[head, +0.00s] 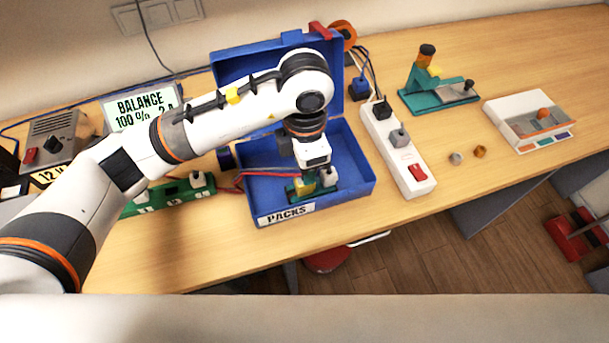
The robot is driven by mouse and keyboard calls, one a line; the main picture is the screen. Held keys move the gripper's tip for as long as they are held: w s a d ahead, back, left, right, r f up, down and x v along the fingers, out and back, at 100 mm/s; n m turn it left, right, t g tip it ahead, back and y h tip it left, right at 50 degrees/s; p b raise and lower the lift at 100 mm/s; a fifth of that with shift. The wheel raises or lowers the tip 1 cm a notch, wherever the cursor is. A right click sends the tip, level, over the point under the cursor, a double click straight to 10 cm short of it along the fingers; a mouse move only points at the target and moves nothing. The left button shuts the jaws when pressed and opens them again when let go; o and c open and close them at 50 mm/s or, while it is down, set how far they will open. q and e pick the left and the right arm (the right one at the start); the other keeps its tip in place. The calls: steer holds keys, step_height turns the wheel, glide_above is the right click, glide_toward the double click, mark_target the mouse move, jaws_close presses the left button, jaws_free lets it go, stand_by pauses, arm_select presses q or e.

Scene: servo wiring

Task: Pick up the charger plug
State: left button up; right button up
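A white power strip (398,161) stands right of the blue box, with a red switch at its near end. A grey plug (399,138) and a black plug (381,109) sit on it; a blue plug (360,89) is at its far end. I cannot tell which is the charger plug. My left gripper (315,182) points down inside the blue box (361,184) marked PACKS, left of the strip. Its fingers are small and mixed with yellow, green and pale items there, so its opening is unclear. My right gripper is out of view.
A balance charger display (140,106) and a green board (168,195) lie left of the box. A teal stand (437,91), a white tray (526,121) and two small nuts (480,151) are at right. The box lid (228,71) stands open behind my arm.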

arm_select(q)
steer(key=shift+f, duration=0.5)
steer(key=shift+w+f, duration=0.1)
steer(key=shift+f, duration=0.2)
steer(key=shift+w+f+p, duration=0.15)
steer(key=shift+f+p, duration=0.2)
steer(key=shift+p, duration=0.05)
step_height(320, 180, down, 4)
steer(key=shift+w+r+p, duration=0.1)
steer(key=shift+r+p, duration=0.1)
steer(key=shift+p, duration=0.7)
steer(key=shift+f, duration=0.5)
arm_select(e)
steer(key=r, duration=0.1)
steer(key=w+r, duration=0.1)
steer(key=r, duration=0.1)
arm_select(q)
steer(key=c, duration=0.7)
step_height(320, 180, up, 9)
steer(key=b, duration=0.2)
steer(key=shift+w+f+b, duration=0.1)
steer(key=shift+f+b, duration=0.05)
steer(key=shift+b, duration=0.2)
steer(key=shift+c, duration=0.3)
steer(key=shift+r, duration=0.65)
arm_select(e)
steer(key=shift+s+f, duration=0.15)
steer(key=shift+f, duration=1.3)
